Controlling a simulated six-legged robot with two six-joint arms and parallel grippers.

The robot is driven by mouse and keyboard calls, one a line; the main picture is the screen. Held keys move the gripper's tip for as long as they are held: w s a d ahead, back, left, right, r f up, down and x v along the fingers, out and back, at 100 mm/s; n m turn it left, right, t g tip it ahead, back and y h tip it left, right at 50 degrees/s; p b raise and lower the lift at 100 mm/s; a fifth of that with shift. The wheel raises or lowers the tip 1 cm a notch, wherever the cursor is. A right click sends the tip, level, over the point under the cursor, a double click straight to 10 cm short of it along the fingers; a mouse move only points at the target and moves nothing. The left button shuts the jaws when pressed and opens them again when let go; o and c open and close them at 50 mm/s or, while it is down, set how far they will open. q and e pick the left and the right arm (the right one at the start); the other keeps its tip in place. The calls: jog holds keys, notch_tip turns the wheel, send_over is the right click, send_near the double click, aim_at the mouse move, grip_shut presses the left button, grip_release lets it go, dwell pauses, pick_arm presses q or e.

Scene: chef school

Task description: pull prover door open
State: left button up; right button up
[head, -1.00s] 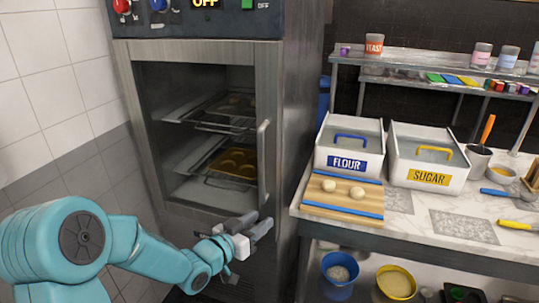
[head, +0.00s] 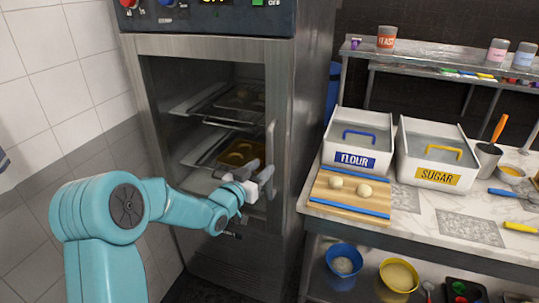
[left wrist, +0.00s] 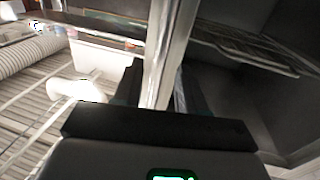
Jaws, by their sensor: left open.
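The prover door (head: 209,45) is a metal-framed glass door on the tall steel prover, and it looks shut. Its upright bar handle (head: 270,142) is on the right side of the door. My left gripper (head: 262,178) is at the handle's lower part, fingers pointing right. In the left wrist view the handle (left wrist: 166,45) runs down between the two open fingers (left wrist: 159,92). I cannot tell whether either finger touches it. The gripper hides part of the handle's lower end in the head view. My right gripper is not in view.
Trays of dough (head: 238,152) sit on racks behind the glass. A marble counter (head: 405,197) on the right holds flour (head: 357,142) and sugar (head: 437,155) bins and a board with dough balls. A tiled wall (head: 65,60) is close on the left.

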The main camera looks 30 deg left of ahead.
aim_at(268, 162)
pick_arm(q)
jog(key=w+p, duration=0.1)
jog(key=w, duration=0.4)
jog(key=shift+w+a, duration=0.1)
jog(key=shift+w, duration=0.1)
jog(key=shift+f, duration=0.1)
jog(key=shift+w, duration=0.1)
jog(key=shift+c, duration=0.3)
grip_shut()
